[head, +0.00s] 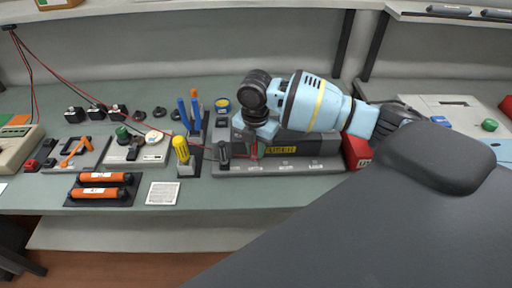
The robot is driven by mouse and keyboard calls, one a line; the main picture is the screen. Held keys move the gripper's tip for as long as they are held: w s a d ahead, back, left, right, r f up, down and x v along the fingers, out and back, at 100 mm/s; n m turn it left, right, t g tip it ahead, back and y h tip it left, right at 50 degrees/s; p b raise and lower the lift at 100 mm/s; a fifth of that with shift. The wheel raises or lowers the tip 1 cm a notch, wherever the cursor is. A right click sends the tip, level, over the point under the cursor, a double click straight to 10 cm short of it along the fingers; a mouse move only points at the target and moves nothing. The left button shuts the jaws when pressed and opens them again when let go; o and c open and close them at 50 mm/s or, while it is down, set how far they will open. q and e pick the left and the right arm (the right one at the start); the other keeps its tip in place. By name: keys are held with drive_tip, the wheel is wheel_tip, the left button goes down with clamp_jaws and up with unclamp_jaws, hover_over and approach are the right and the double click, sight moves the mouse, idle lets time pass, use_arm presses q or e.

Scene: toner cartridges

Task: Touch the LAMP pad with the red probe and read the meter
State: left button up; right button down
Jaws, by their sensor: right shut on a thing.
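My right gripper (254,139) reaches in from the right and points down over a grey strip (230,171) at the back of the bench. It is shut on the red probe (254,151), a small upright red piece below the fingers. The strip carries several small white labels, too small to read, so I cannot tell which pad is LAMP. I cannot tell if the probe tip touches a pad. A beige device (14,150) at the far left may be the meter; its reading is not visible. My left gripper is not in view.
A dark block with a yellow label (280,150) stands behind the strip. A yellow-handled tool (181,150) and a black upright piece (224,153) stand to the left. Orange cartridges (103,177) lie front left. A thin red cable (62,77) crosses the bench. A white card (163,193) lies near the front edge.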

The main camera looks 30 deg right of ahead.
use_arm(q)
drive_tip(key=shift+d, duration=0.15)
use_arm(e)
drive_tip(key=shift+f, duration=0.25)
idle(0.5)
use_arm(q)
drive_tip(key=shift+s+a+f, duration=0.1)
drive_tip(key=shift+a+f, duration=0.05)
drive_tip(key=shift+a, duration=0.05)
use_arm(e)
drive_tip(key=shift+f, duration=0.45)
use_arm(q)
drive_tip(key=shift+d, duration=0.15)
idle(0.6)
use_arm(e)
drive_tip(key=shift+r, duration=0.1)
drive_tip(key=shift+r+p, duration=0.45)
drive_tip(key=shift+r, duration=0.75)
drive_tip(key=shift+r+p, duration=0.45)
drive_tip(key=shift+r, duration=1.75)
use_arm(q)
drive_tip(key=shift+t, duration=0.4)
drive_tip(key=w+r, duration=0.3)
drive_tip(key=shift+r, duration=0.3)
